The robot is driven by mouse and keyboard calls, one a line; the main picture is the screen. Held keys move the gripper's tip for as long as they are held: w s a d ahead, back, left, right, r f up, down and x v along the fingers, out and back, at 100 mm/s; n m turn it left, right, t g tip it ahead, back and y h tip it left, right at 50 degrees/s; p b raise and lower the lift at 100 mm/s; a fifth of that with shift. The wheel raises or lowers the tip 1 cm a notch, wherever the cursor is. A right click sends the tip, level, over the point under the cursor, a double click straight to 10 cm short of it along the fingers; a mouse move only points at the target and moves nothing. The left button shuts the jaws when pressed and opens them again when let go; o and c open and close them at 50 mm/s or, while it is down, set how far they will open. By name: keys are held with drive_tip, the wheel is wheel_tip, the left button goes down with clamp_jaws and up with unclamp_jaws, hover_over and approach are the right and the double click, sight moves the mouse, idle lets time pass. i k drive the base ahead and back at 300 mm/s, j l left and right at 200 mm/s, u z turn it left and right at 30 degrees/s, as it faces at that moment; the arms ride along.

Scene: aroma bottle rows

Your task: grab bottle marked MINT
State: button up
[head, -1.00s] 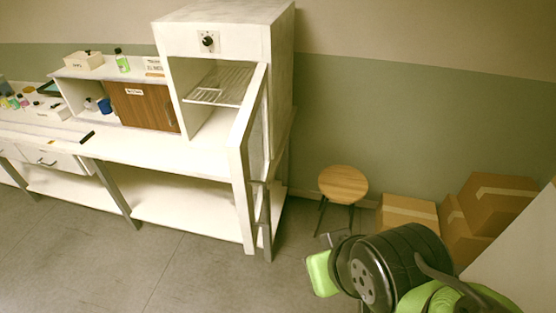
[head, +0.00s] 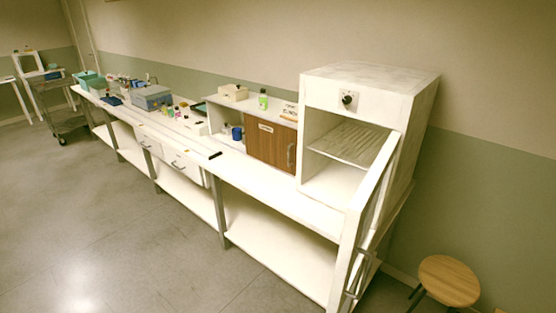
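No bottle with a readable MINT label shows. A small bottle with green content (head: 263,101) stands on top of the shelf unit, beside a white box. Several small coloured bottles (head: 177,110) stand on the long white bench (head: 229,171), left of the shelf unit. Their labels are too small to read. My gripper is not in view.
A white oven-like cabinet (head: 420,110) with its door (head: 372,205) standing open is at the bench's right end. A wooden stool (head: 449,280) is at the lower right. A blue-grey device (head: 152,97) sits on the bench. A cart (head: 62,118) stands far left. The floor in front is clear.

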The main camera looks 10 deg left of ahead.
sight(169, 109)
drive_tip(key=i+j+u, duration=1.25)
drive_tip(key=i, duration=0.3)
drive_tip(key=i+u, duration=0.4)
drive_tip(key=i, duration=2.95)
drive_tip(key=i+j+z, duration=0.1)
drive_tip(key=i+z, duration=0.15)
drive_tip(key=i, duration=0.3)
drive_tip(key=i+j+z, duration=0.25)
drive_tip(key=i, duration=0.3)
drive_tip(key=i+j+z, duration=0.25)
drive_tip(key=i, duration=0.3)
drive_tip(key=i+j+z, duration=0.3)
drive_tip(key=i+j, duration=0.1)
drive_tip(key=i, duration=0.1)
